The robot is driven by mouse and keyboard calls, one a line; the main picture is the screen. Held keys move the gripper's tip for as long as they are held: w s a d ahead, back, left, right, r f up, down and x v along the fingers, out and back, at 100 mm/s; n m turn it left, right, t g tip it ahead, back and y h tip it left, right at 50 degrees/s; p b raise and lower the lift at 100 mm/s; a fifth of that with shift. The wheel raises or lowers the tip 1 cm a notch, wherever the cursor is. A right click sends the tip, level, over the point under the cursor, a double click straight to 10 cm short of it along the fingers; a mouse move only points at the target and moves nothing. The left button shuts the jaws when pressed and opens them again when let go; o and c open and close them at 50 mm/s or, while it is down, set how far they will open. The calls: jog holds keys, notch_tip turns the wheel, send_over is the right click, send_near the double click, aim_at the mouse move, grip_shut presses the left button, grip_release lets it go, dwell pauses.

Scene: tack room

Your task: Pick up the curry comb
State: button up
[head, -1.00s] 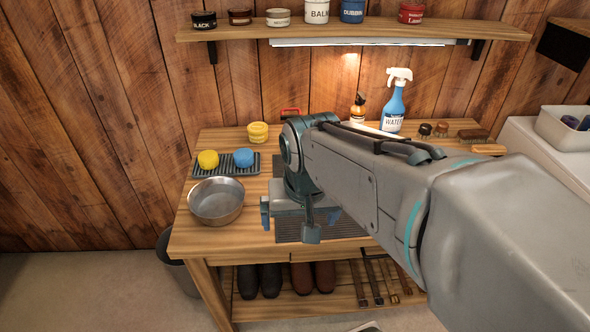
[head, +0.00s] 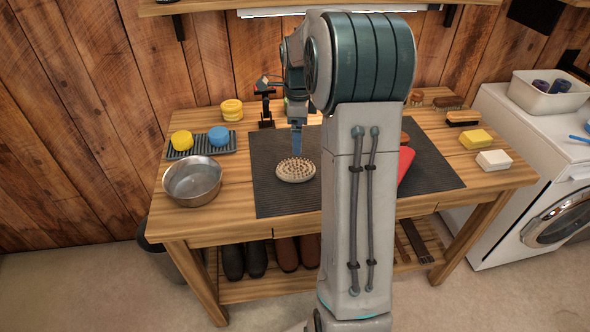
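An oval, pale tan piece with short studs on its upper face, which looks like the curry comb (head: 295,171), lies on the dark ribbed mat (head: 276,200) left of my arm. My gripper (head: 297,152) points down at its far edge. One blue finger shows edge-on, its tip at or just above the comb; I cannot tell if it touches. The other finger is hidden, so the opening between them does not show.
A metal bowl (head: 193,182) and a grey tray (head: 190,152) with yellow and blue sponges stand left. A red item (head: 405,164) is partly behind my arm. A yellow block (head: 476,139), a white block (head: 494,160) and brushes lie right. A shelf (head: 330,6) hangs above.

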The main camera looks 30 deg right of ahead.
send_over(296, 166)
jog(key=f, duration=0.5)
jog(key=s+f, duration=0.1)
jog(key=f, duration=0.1)
jog(key=shift+f, duration=0.25)
jog(key=shift+w+f+p, duration=0.25)
jog(key=shift+f+p, duration=0.1)
jog(key=shift+f, duration=0.95)
jog(key=shift+w+f+p, duration=0.25)
jog(key=shift+f+p, duration=0.1)
jog(key=shift+f, duration=0.9)
jog(key=c, duration=1.1)
